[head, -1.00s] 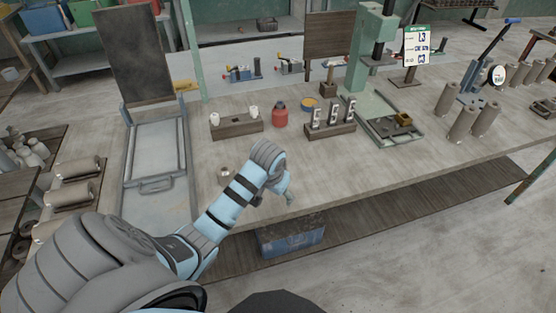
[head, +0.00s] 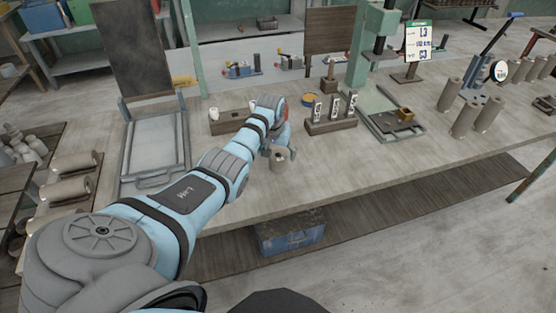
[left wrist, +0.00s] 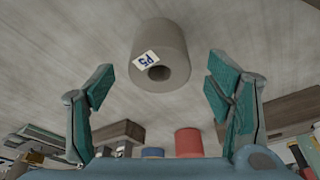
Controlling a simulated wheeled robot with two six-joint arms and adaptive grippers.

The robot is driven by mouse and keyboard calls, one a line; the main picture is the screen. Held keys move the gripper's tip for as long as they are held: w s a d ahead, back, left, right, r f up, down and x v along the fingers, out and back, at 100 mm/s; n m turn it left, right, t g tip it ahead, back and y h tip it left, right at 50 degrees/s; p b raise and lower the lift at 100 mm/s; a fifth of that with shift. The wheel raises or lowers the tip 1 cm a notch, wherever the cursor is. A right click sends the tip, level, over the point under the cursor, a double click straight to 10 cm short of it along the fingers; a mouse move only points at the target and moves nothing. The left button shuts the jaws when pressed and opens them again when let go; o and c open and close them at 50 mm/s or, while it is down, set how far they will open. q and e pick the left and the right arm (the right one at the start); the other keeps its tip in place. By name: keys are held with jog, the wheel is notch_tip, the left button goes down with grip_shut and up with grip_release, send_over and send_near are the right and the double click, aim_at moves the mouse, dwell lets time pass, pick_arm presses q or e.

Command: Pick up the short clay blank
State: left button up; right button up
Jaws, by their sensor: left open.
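The short clay blank (head: 279,163) is a grey-brown cylinder standing on the bench near its front edge. In the left wrist view the blank (left wrist: 160,42) shows a round hole in its end and a white label that reads P5. My left gripper (head: 280,153) is open, close above the blank. In the left wrist view its two teal fingers (left wrist: 160,76) stand wide apart, one to each side of the blank's line, with clear gaps and no visible contact. My right gripper is in neither view.
Behind the gripper are a wooden block (head: 228,121), partly hidden by my arm, and a red jar (left wrist: 188,142). A wooden rack with numbered tags (head: 331,127) stands to the right. Taller clay cylinders (head: 466,115) stand farther right. The bench front between them is clear.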

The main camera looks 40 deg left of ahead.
pick_arm(q)
jog(key=shift+w+f, duration=0.1)
jog(key=shift+f, duration=0.55)
jog(key=shift+r, duration=0.1)
jog(key=c, duration=1.4)
jog(key=shift+c, duration=0.2)
jog(key=shift+r, duration=0.15)
